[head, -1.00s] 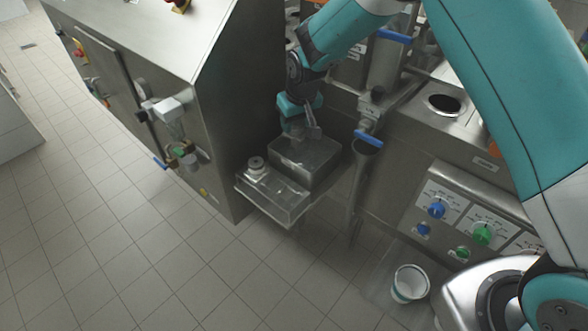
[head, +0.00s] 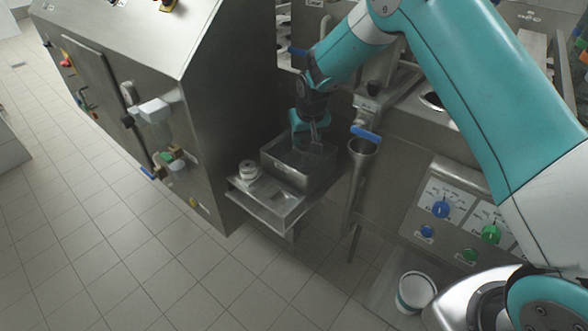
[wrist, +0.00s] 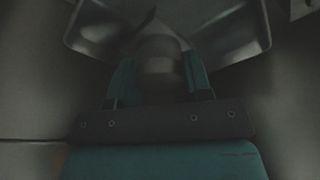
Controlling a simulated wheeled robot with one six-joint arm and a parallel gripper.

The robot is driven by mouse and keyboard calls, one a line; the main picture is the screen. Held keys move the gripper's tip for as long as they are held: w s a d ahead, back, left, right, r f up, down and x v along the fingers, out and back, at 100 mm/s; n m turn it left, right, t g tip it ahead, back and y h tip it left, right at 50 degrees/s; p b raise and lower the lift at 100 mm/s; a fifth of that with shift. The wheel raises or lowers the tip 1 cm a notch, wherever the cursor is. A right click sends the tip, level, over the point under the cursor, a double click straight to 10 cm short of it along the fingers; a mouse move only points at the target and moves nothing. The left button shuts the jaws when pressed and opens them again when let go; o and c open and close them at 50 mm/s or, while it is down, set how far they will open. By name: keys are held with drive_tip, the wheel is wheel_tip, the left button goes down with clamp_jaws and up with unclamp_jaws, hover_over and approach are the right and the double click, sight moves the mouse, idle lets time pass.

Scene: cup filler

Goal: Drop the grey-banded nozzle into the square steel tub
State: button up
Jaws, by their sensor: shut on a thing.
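The square steel tub (head: 283,176) sits on the shelf at the front of the machines. My gripper (head: 314,138) points down over the back of the tub. In the wrist view my gripper (wrist: 158,78) is shut on a dim grey cylinder, the nozzle (wrist: 160,62). The view is too dark to make out its band clearly. The tub (wrist: 262,32) also shows in the wrist view, spread below and beyond the nozzle. The nozzle's lower end in the head view is blurred against the tub.
Another small pale-and-dark nozzle-like part (head: 249,171) stands on the shelf (head: 272,204), left of the tub. A steel funnel with a blue handle (head: 366,134) is close right of it. A tall steel cabinet (head: 205,110) stands left. A white bucket (head: 416,292) is on the floor.

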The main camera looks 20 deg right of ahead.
drive_tip(key=o, duration=1.2)
drive_tip(key=shift+o, duration=0.2)
drive_tip(key=v, duration=1.7)
drive_tip(key=shift+r, duration=0.3)
drive_tip(key=shift+a, duration=0.1)
drive_tip(key=s+a+r+n+g+y+p, duration=0.1)
drive_tip(key=s+a+r+n, duration=0.1)
drive_tip(key=s, duration=0.9)
drive_tip(key=s+a+r+n+g+y+p, duration=0.1)
drive_tip(key=s+r, duration=0.4)
drive_tip(key=s, duration=0.7)
drive_tip(key=s+a+r+n+g+y+p, duration=0.1)
drive_tip(key=s+a+r+n+y+p, duration=0.1)
drive_tip(key=s, duration=0.9)
drive_tip(key=shift+s+a+r+n+p, duration=0.2)
drive_tip(key=shift+a+r+n+p, duration=0.2)
drive_tip(key=shift+r+n+p, duration=0.35)
